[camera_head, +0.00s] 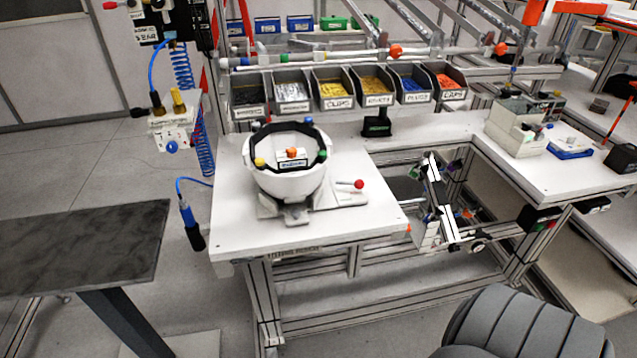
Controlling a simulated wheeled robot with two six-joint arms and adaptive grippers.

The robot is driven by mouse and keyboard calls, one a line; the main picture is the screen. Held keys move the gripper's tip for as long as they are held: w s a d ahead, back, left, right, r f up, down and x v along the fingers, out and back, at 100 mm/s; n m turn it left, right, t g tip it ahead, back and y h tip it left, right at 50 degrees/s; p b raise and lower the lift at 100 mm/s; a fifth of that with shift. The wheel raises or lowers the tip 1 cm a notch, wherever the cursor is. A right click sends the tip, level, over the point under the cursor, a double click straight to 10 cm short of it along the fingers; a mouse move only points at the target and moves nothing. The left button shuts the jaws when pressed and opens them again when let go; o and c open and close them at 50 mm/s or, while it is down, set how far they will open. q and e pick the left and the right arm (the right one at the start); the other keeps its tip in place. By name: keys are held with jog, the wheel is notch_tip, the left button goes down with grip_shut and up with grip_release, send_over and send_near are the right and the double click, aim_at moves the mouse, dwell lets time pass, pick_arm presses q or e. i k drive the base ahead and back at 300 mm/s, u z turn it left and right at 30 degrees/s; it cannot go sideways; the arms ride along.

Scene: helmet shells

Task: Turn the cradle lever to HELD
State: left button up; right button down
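A white helmet shell (290,182) sits open side up on the cradle (297,214), on the white workbench. Inside its dark rim are coloured knobs and a small labelled block with an orange top (291,154). The cradle lever (358,184) has a red ball end and sticks out to the right of the shell, above the cradle's flat plate. Its markings are too small to read, so I cannot tell which position it is in. Neither of my grippers shows in the head view.
Labelled parts bins (334,88) line the back of the bench. A blue-handled tool (190,222) hangs at the bench's left edge. A dark table (80,245) stands left and a grey padded chair back (530,325) at lower right. The bench's front strip is clear.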

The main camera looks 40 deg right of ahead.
aim_at(358, 184)
jog(key=u, duration=1.8)
jog(key=k, duration=0.75)
jog(key=z, duration=1.55)
